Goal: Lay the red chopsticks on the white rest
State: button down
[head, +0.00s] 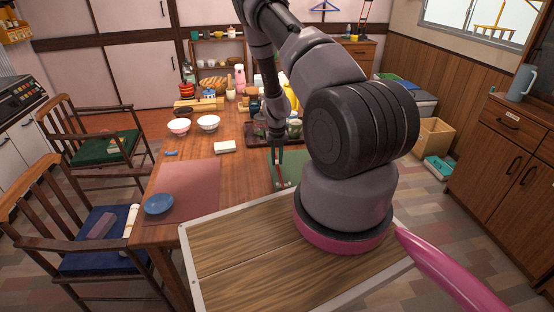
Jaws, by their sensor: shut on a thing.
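My gripper (278,154) points down over the near side of the table, shut on a thin dark reddish thing that looks like the red chopsticks (281,172). They hang below the fingers, over the left part of a green placemat. A small pale thing (283,184) shows at their lower end on the green mat; it may be the white rest. At this size I cannot tell whether the chopsticks touch it. My arm hides part of the mat and table to the right.
A dark tray with cups (262,130) stands behind the gripper. Chairs stand at left.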

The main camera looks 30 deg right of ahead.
jog(key=shift+f, duration=0.3)
jog(key=shift+f, duration=0.25)
jog(key=c, duration=0.8)
grip_release()
jog(key=shift+o, duration=0.2)
jog(key=shift+r, duration=0.1)
